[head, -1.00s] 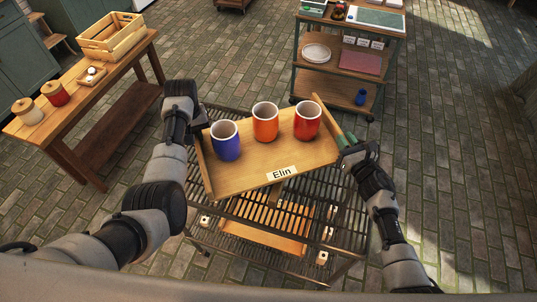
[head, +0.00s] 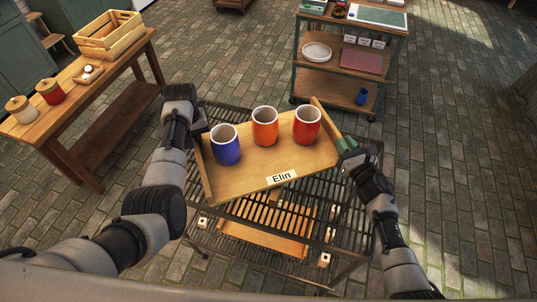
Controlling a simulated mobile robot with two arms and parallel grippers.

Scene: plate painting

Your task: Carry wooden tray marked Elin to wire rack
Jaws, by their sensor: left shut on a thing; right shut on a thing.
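The wooden tray marked Elin (head: 240,182) is in the middle of the head view, slightly turned, its name label facing me. It carries a blue cup (head: 227,150), an orange cup (head: 265,130) and a red cup (head: 306,130), all upright. My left gripper (head: 202,135) is shut on the tray's left side. My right gripper (head: 345,150) is shut on its right side. The wire rack (head: 350,232) is directly below the tray in the view. I cannot tell whether the tray touches its top.
Another wooden tray (head: 262,240) shows through the bars lower in the rack. A wooden table (head: 70,115) with jars and a crate (head: 108,36) stands at the left. A shelf cart (head: 335,77) stands behind. The brick floor (head: 460,170) at the right is clear.

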